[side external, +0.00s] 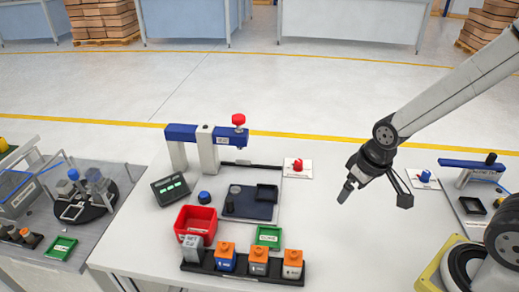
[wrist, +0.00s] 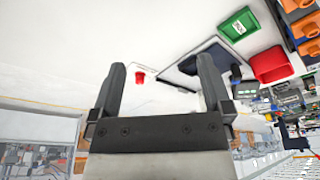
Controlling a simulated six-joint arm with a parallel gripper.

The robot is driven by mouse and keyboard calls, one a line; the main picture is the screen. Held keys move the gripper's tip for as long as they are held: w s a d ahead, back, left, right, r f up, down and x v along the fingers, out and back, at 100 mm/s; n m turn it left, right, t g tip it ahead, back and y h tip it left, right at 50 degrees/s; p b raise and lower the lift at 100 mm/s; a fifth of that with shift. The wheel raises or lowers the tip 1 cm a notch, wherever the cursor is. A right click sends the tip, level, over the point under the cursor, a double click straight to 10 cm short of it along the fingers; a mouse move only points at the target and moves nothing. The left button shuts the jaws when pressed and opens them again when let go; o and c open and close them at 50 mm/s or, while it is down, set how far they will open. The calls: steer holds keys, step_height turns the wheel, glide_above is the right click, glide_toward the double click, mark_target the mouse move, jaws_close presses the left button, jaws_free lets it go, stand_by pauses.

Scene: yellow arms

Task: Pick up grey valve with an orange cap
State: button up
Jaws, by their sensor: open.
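A black rack (side external: 225,273) at the front of the white table holds several upright blocks. Three have orange caps: a blue one (side external: 225,262) at left, a grey one (side external: 258,267) in the middle and a lighter grey one (side external: 292,271) at right. I cannot tell for certain which grey one is the valve meant. Orange caps (wrist: 300,27) also show at the wrist view's upper right edge. My gripper (side external: 373,197) is open and empty, above the table to the right of the rack. Its two fingers (wrist: 161,72) stand wide apart in the wrist view, nothing between them.
A red bin (side external: 196,222) and green tray (side external: 269,236) stand just behind the rack. A blue-and-white press (side external: 207,140) with a red knob stands behind a dark blue plate (side external: 248,205). A red button (side external: 297,166) lies nearby.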

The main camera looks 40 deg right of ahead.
steer(key=n+g, duration=0.3)
steer(key=n, duration=0.6)
glide_toward(258, 249)
step_height(258, 249, down, 6)
steer(key=shift+s+a+f, duration=0.1)
steer(key=shift+s, duration=0.05)
steer(key=shift+f, duration=1.3)
steer(key=shift+f, duration=0.15)
steer(key=shift+f, duration=2.45)
jaws_close()
